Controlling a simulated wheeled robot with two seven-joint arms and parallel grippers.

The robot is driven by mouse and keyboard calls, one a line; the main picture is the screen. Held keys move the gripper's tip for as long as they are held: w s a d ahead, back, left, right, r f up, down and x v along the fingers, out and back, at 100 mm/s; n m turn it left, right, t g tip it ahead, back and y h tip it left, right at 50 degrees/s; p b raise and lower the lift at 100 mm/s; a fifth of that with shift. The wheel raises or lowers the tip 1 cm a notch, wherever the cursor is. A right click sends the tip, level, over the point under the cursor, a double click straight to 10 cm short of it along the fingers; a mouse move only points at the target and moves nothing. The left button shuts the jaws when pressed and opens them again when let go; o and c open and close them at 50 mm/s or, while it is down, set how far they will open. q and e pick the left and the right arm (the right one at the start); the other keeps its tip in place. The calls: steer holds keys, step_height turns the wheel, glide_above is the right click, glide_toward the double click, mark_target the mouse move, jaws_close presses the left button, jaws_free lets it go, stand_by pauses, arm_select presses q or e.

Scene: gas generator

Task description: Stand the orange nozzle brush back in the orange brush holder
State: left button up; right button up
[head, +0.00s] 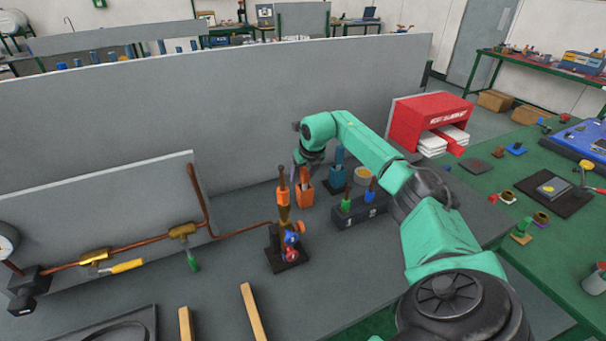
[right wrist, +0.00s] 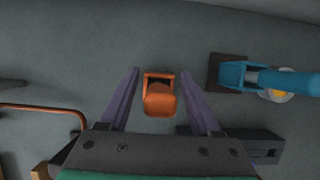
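The orange brush holder (head: 304,197) stands upright on the grey bench. The orange nozzle brush (head: 304,176) appears to stand in it, its upper part rising from the opening. In the right wrist view the brush (right wrist: 160,101) is seen nearly end-on, over the holder's (right wrist: 159,77) dark opening. My right gripper (head: 303,165) is above the holder, with its fingers open on either side of the orange shape. Gaps show on both sides, so it grips nothing. My left gripper is out of view.
A blue holder with a blue brush (head: 338,170) stands just right. A dark block (head: 358,209) holds green and blue tools. A burner stand (head: 287,252), with an orange-topped upright part above it, is close on the left. A grey panel (head: 230,115) rises behind.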

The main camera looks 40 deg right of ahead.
steer(key=shift+f, duration=0.15)
steer(key=shift+s+r+b, duration=0.1)
steer(key=shift+r+b, duration=0.15)
steer(key=shift+b, duration=0.2)
steer(key=b+v, duration=0.3)
steer(key=v, duration=1.1)
steer(key=shift+a, duration=0.1)
